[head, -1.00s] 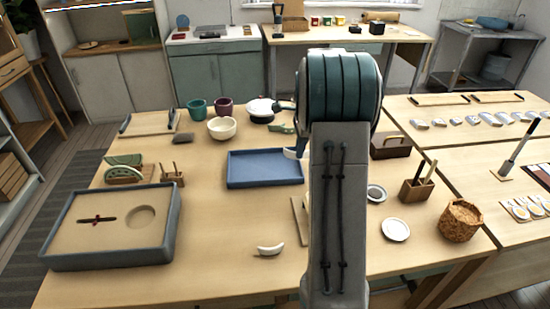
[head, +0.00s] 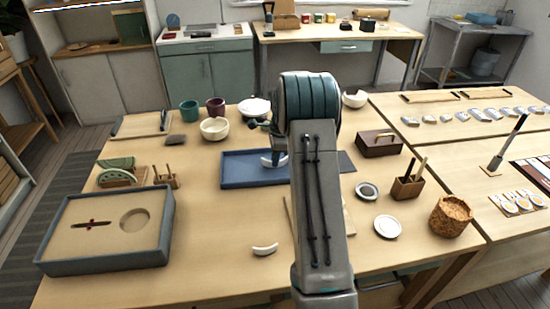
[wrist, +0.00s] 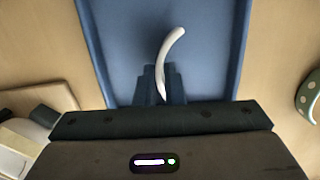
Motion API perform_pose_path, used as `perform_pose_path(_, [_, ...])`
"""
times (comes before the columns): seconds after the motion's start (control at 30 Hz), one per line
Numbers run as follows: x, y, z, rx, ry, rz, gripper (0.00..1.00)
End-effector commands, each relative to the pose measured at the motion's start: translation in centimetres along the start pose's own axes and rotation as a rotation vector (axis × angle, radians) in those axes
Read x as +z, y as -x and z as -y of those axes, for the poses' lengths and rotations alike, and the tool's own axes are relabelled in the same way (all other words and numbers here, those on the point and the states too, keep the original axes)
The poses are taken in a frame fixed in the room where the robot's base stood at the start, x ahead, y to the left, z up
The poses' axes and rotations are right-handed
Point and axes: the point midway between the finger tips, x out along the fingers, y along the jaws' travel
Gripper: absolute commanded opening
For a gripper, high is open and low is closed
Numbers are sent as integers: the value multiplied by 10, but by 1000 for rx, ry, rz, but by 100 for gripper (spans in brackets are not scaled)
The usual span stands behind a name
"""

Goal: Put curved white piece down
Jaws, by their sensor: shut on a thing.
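My gripper (wrist: 162,88) is shut on a curved white piece (wrist: 170,48), which sticks out beyond the fingertips over the blue tray (wrist: 115,35). In the head view the held piece (head: 268,161) shows over the right part of the blue tray (head: 236,182), beside my arm, which hides the fingers. I cannot tell whether the piece touches the tray floor. A second curved white piece (head: 265,249) lies on the bare table nearer to me. No other piece shows in the visible part of the tray.
A sand-coloured tray with a dark rim (head: 105,262) stands at the left. Bowls and cups (head: 214,128) stand behind the blue tray. A brown box (head: 379,144), small dishes (head: 387,227), a tool holder (head: 407,187) and a cork pot (head: 451,216) are at the right.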

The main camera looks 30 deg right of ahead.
Motion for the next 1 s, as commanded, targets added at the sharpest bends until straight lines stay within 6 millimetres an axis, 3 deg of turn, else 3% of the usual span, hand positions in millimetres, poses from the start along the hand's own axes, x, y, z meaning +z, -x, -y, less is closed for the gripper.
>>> perform_pose_path(0.2, [-1,-4,0,1,0,0,0])
perform_pose_path(0.23, [0,-3,0,0,0,0,17])
perform_pose_path(0.3, [0,-3,0,0,-1,0,31])
perform_pose_path(0.67, [0,4,0,-1,0,0,31])
perform_pose_path(0.77, [0,18,1,-3,-1,0,31])
perform_pose_path(1.0, [0,70,1,-4,-1,0,31])
